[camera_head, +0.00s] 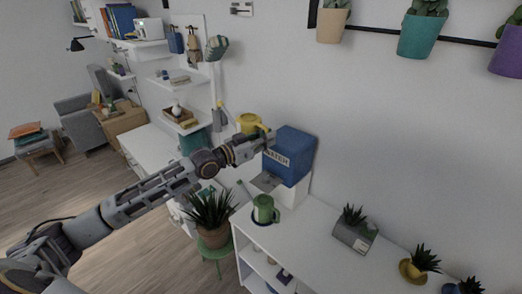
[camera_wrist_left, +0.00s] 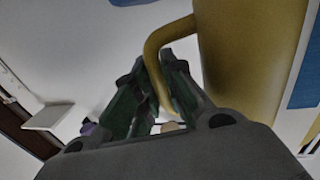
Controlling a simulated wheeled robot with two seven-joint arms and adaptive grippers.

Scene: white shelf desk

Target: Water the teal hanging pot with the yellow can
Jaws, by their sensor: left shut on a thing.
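The yellow can (camera_head: 249,124) is near the blue box, beside the wall. My left gripper (camera_head: 266,141) reaches in from the left and is shut on the can's handle. In the left wrist view the yellow can (camera_wrist_left: 255,55) fills the upper right, and its curved handle (camera_wrist_left: 155,55) passes between the fingers of my left gripper (camera_wrist_left: 160,85). The can's lower part is hidden behind the arm in the head view. The teal hanging pot (camera_head: 418,35) hangs from a black rail at the top right, with a green plant in it. My right gripper is not in view.
A blue box (camera_head: 291,155) stands on a white stand right of the gripper. A green can (camera_head: 264,209), a grey planter (camera_head: 354,231) and small potted plants occupy the white desk (camera_head: 312,240). A cream pot (camera_head: 332,26) and a purple pot (camera_head: 508,52) flank the teal pot.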

